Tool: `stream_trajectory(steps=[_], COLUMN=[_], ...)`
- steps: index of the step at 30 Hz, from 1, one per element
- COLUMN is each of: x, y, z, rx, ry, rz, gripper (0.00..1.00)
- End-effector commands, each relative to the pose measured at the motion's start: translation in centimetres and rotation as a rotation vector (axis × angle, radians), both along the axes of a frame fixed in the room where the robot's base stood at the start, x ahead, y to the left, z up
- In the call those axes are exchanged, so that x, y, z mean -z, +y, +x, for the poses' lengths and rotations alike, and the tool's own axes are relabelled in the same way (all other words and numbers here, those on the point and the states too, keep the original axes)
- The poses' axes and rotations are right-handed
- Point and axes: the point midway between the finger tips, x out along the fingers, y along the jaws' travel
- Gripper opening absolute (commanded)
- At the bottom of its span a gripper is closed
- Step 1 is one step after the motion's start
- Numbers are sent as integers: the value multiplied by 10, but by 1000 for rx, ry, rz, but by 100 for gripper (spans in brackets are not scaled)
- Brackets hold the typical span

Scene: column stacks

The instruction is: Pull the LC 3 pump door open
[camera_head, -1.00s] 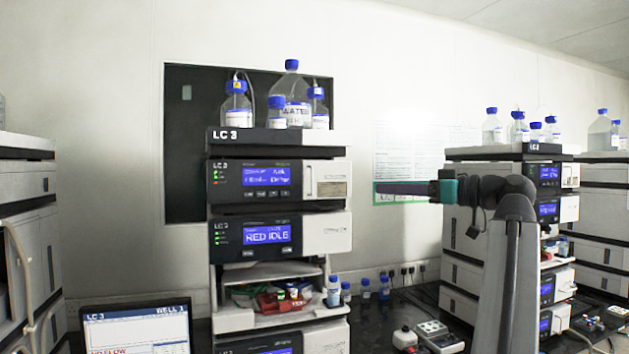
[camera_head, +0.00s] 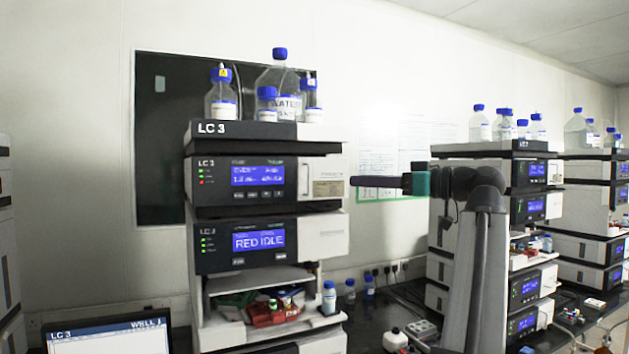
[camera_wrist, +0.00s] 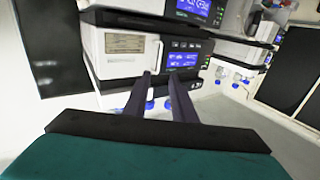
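The LC 3 stack carries a top module with a lit blue display (camera_head: 258,175) and a white door (camera_head: 330,168) on its right side. The door looks shut, with an upright handle (camera_head: 303,179) near its left edge. My gripper (camera_head: 352,182) reaches in from the right, its tips by the door's right edge in the head view. In the upside-down wrist view, the two dark fingers (camera_wrist: 160,76) stand apart with nothing between them, in front of the door (camera_wrist: 125,68) and its handle (camera_wrist: 156,50). I cannot tell the exact gap to the door.
Blue-capped bottles (camera_head: 278,78) stand on top of the stack. A second module (camera_head: 258,240) reading RED IDLE sits below, above an open shelf with vials (camera_head: 272,312). A laptop (camera_head: 108,340) is at lower left. Other stacks (camera_head: 533,172) stand to the right.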

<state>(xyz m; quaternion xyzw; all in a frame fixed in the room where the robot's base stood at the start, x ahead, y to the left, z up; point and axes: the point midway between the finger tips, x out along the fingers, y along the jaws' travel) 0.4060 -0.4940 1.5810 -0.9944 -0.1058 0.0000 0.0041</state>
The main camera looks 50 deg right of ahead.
Motion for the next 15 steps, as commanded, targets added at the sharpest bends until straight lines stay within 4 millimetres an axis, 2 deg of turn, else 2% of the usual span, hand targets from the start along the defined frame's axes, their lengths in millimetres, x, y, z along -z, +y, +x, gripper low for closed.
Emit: stream_trajectory(steps=[8, 15], x=[0, -1], y=[-2, 1], z=[0, 12], rx=[4, 3], ry=[0, -1], rz=[0, 0], gripper=[24, 24])
